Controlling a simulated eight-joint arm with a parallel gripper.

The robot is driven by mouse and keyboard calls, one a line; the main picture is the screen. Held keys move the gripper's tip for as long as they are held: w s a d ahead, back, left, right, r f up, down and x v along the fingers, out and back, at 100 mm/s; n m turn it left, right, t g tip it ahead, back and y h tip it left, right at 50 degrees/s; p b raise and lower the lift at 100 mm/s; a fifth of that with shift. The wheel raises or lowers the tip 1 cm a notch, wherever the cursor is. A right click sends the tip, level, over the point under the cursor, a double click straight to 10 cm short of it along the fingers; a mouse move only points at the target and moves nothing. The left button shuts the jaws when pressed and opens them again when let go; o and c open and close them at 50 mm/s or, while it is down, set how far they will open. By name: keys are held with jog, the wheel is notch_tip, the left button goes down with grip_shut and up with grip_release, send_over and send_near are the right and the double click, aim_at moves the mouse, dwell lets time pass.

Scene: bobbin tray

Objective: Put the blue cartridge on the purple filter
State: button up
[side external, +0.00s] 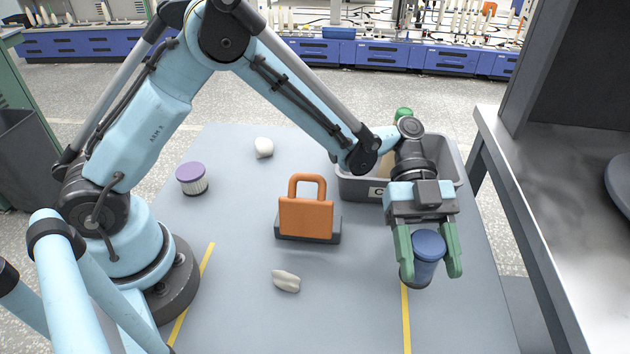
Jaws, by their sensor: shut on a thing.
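The blue cartridge (428,245) is a cylinder between the green fingers of my gripper (431,268), at the right of the table. My gripper is shut on it, pointing down. The cartridge looks slightly tilted. A dark round shape shows at its lower end, and I cannot tell whether it touches the table. The purple filter (191,171) has a flat purple top and a pale ribbed side with a dark base. It stands upright at the left of the table, far from my gripper, with nothing on top.
An orange padlock-shaped block (306,218) on a dark base stands mid-table, between the cartridge and the filter. A grey bin (355,187) stands behind my gripper. A metal bench (530,190) borders the right.

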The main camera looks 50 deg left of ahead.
aim_at(426, 233)
jog(key=shift+w+f, duration=0.15)
jog(key=shift+f, duration=1.75)
jog(key=shift+f, duration=0.15)
jog(key=o, duration=1.1)
jog(key=shift+o, duration=0.2)
jog(key=shift+a, duration=0.1)
jog(key=shift+w+a, duration=0.2)
jog(key=shift+a, duration=0.05)
jog(key=v, duration=0.2)
jog(key=shift+w+a+r, duration=0.1)
jog(key=shift+a+r, duration=0.1)
jog(key=shift+r, duration=0.25)
notch_tip(426, 233, up, 6)
jog(key=shift+d+r, duration=0.1)
jog(key=shift+r, duration=0.15)
